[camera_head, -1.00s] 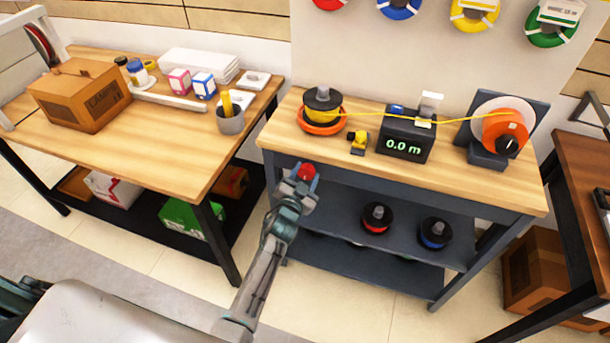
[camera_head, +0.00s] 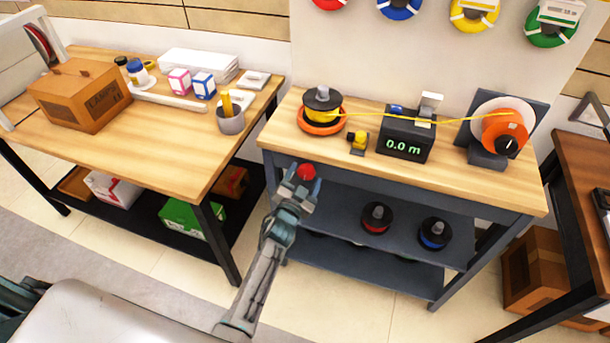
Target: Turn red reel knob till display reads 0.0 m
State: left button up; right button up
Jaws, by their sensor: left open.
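The red knob (camera_head: 306,172) is on the front of the reel bench, below its wooden top at the left. The display box (camera_head: 405,138) on the bench top reads 0.0 m in green. My left gripper (camera_head: 304,182) is open at the knob, its fingers showing on either side of the knob's lower part. I cannot tell whether they touch it. A black spool with yellow line (camera_head: 323,103) sits on an orange base. The yellow line runs right, past the display box, to an orange reel (camera_head: 504,134). My right gripper is out of view.
A small yellow tool (camera_head: 358,141) stands left of the display. A red spool (camera_head: 376,218) and a blue spool (camera_head: 434,233) sit on the shelf below. A second table on the left holds a cardboard box (camera_head: 80,96) and a grey cup (camera_head: 230,120).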

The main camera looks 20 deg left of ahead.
pick_arm(q)
jog(key=s, duration=0.9)
jog(key=shift+s+a+p, duration=0.15)
jog(key=shift+s+p, duration=0.25)
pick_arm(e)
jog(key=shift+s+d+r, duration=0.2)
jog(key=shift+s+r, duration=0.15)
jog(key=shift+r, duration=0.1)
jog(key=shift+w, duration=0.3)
pick_arm(q)
jog(key=s+a+f+n+g, duration=0.15)
jog(key=s+f+g, duration=0.4)
jog(key=f, duration=0.95)
jog(key=s+a+f+n+g, duration=0.1)
jog(key=s+a+f+g, duration=0.2)
jog(key=s+f, duration=0.9)
jog(key=s+a+f+n+g, duration=0.1)
jog(key=s+a+f+g, duration=0.1)
jog(key=s+f, duration=0.4)
jog(key=s+a+f+n+g+y, duration=0.1)
jog(key=s+a+f+g, duration=0.2)
jog(key=s+f, duration=0.4)
jog(key=s+a+f+n+g, duration=0.1)
jog(key=s+f, duration=0.6)
jog(key=s, duration=0.9)
jog(key=shift+s+a+f+g, duration=0.25)
jog(key=shift+a+g, duration=0.5)
jog(key=shift+g, duration=0.4)
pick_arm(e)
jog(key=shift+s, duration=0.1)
